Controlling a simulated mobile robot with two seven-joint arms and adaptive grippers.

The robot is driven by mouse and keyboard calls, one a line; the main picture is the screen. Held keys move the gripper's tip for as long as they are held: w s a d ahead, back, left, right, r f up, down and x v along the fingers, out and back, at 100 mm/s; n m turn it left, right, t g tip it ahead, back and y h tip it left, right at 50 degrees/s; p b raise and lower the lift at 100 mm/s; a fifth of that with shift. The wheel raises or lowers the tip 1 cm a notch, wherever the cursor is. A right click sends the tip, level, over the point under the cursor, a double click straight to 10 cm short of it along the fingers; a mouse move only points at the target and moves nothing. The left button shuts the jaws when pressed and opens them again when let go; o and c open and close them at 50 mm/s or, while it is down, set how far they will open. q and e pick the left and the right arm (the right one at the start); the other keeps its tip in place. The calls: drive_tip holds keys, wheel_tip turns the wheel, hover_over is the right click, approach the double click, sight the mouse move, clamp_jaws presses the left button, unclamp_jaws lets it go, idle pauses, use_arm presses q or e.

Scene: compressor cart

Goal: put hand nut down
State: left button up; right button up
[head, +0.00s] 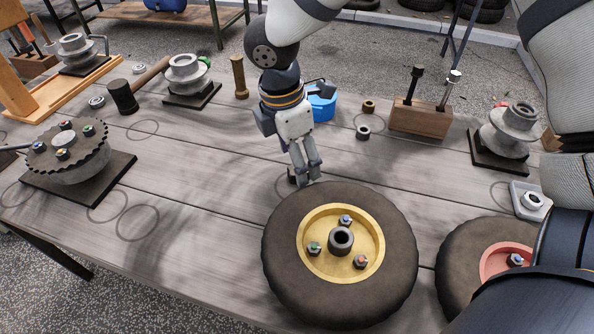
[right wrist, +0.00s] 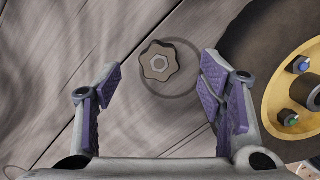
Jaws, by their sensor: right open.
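The hand nut (right wrist: 159,61), a dark lobed knob with a pale hex centre, lies flat on the wooden table, partly inside a drawn circle (right wrist: 190,85). In the head view it shows only as a small dark piece (head: 291,175) beside my fingers, mostly hidden. My right gripper (head: 307,178) points down over the table behind the yellow-hubbed wheel. In the right wrist view its fingers (right wrist: 160,95) are spread wide and empty, with the nut beyond them and touching neither finger. My left gripper is not in view.
The yellow-hubbed wheel (head: 285,275) lies close in front of my right gripper. A second wheel with a red hub (head: 453,262) lies to the right. A blue container (head: 322,106) and a wooden block (head: 420,118) stand behind.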

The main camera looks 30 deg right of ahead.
drive_tip(key=f, duration=0.2)
drive_tip(key=shift+d+f, duration=0.2)
drive_tip(key=shift+f, duration=0.2)
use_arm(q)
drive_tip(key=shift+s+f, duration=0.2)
use_arm(e)
drive_tip(key=shift+r, duration=0.1)
drive_tip(key=c, duration=1.2)
wheel_tip(320, 180, up, 3)
drive_tip(key=shift+w+r, duration=0.1)
drive_tip(key=shift+w, duration=0.05)
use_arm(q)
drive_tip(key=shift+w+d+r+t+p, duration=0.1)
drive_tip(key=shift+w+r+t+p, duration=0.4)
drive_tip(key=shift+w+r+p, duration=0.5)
use_arm(e)
drive_tip(key=s+a+r, duration=0.2)
drive_tip(key=a+r, duration=0.1)
drive_tip(key=a, duration=0.1)
drive_tip(key=s+a+r, duration=0.3)
drive_tip(key=a, duration=0.1)
drive_tip(key=s+a+r, duration=0.2)
drive_tip(key=a+r, duration=0.1)
drive_tip(key=a, duration=0.1)
drive_tip(key=shift+s+r, duration=0.25)
drive_tip(key=shift+r, duration=0.1)
